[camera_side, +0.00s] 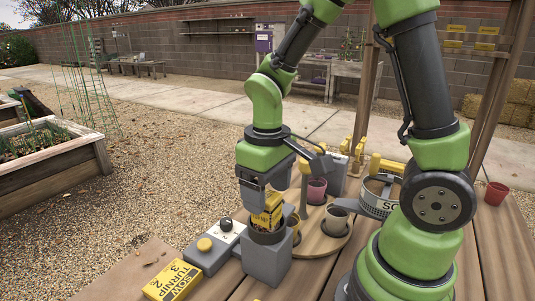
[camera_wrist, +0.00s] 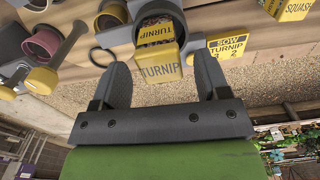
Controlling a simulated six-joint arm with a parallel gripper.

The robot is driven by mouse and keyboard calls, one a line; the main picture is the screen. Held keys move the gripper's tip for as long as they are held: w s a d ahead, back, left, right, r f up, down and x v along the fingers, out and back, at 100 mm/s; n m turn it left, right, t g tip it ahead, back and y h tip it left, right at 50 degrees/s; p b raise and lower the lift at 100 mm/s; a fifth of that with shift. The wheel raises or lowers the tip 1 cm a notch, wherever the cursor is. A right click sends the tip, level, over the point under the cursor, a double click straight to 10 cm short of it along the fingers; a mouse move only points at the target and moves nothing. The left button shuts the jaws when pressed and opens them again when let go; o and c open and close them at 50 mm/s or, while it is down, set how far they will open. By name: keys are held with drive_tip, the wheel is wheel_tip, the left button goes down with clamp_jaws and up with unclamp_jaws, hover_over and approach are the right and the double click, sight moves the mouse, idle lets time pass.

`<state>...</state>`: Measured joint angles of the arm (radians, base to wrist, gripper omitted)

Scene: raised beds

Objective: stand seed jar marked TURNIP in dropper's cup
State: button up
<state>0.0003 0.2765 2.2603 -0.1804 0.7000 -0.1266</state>
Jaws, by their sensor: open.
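The TURNIP seed jar (camera_side: 270,208), with a yellow top and yellow label, sits in the round dark cup (camera_side: 267,237) on top of the grey dropper block (camera_side: 267,264). In the wrist view the yellow TURNIP lid (camera_wrist: 160,70) faces me and a second TURNIP label shows just behind it. The jar's lower end is hidden inside the cup. My gripper (camera_side: 262,190) is directly above the jar. In the wrist view its two fingers (camera_wrist: 158,62) are spread, one on each side of the lid, with gaps visible.
A yellow card (camera_side: 172,282) reads SOW TURNIP, with 2 and 3. A grey box (camera_side: 207,248) with a yellow button and black knob stands beside the dropper. A round sieve (camera_side: 380,203) is at right.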

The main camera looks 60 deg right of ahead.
wheel_tip(320, 180, up, 7)
drive_tip(key=shift+r, duration=0.75)
drive_tip(key=s+a+r+m+t+y, duration=0.2)
drive_tip(key=s+r+m+t, duration=0.1)
drive_tip(key=s+r+t, duration=0.2)
drive_tip(key=shift+s+a+r+t, duration=0.15)
drive_tip(key=shift+s+a+t, duration=0.2)
drive_tip(key=shift+s+t, duration=1.1)
